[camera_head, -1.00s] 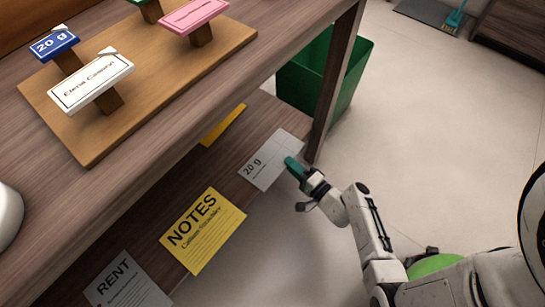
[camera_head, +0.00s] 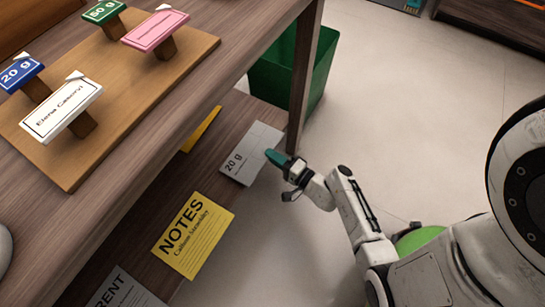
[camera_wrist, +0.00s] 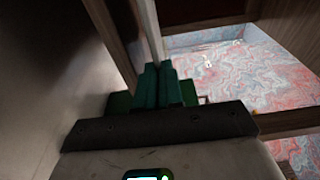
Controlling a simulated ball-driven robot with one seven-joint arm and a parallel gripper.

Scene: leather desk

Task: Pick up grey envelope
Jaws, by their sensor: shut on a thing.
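The grey envelope (camera_head: 240,165), a pale sheet printed "20 g", is at the right end of the lower shelf in the head view. My gripper (camera_head: 278,160) is at its right edge, with teal fingertips shut on that edge. In the wrist view my closed fingers (camera_wrist: 157,88) are side by side, and a thin pale strip, seemingly the envelope edge-on (camera_wrist: 152,35), runs up from between them. I cannot tell whether the envelope is clear of the shelf.
A yellow NOTES envelope (camera_head: 195,237) and a RENT envelope (camera_head: 122,292) lie further left on the lower shelf. A desk leg (camera_head: 303,85) stands just beyond my gripper, with a green bin (camera_head: 268,78) behind. The desk above carries a wooden board (camera_head: 148,92). Floor at right is open.

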